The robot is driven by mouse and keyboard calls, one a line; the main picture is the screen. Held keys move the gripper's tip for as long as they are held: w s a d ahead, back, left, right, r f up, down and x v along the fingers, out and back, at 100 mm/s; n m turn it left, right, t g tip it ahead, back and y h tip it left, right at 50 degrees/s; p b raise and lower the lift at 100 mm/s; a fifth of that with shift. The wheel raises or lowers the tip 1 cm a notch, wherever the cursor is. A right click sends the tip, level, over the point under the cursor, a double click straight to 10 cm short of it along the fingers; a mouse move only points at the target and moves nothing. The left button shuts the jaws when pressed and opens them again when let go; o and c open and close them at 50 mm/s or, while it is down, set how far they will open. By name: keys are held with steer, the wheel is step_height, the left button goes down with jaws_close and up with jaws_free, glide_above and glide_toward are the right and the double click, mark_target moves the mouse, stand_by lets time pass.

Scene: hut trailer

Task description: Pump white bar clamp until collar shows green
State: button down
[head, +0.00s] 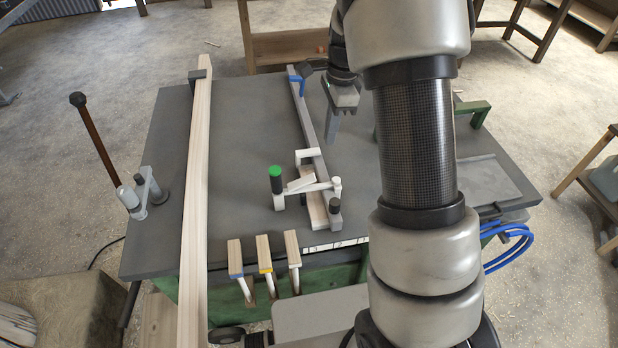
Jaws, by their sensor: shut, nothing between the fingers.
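The white bar clamp (321,187) lies on the dark grey workbench, near its front edge. Its long grey bar (307,108) runs toward the back, where a blue piece (297,84) sits at the far end. A short upright post at the clamp's left has a green top (275,171) over a dark lower part. I cannot tell whether this green is the collar. A pale wooden piece (317,210) lies beneath the clamp. My gripper (334,138) is shut and empty, to the right of the bar and behind the white clamp body, with its fingers pointing down.
A long wooden beam (196,180) lies across the left of the workbench (240,130). A lever with a dark knob (95,140) and grey hardware (144,193) stand at the left edge. Several wooden-handled tools (265,253) hang at the front. My arm hides part of the right side.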

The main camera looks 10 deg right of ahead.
steer(key=shift+d+r, duration=0.2)
steer(key=shift+r, duration=1.6)
steer(key=s+a+r+n+t, duration=0.3)
steer(key=s+r+n, duration=0.6)
steer(key=s+r, duration=0.45)
steer(key=s+r+n+t+h, duration=0.1)
steer(key=s+r+n+t, duration=0.1)
steer(key=s+n, duration=0.7)
steer(key=shift+s+a+t, duration=0.3)
steer(key=shift+s+a, duration=0.15)
steer(key=shift+s, duration=0.85)
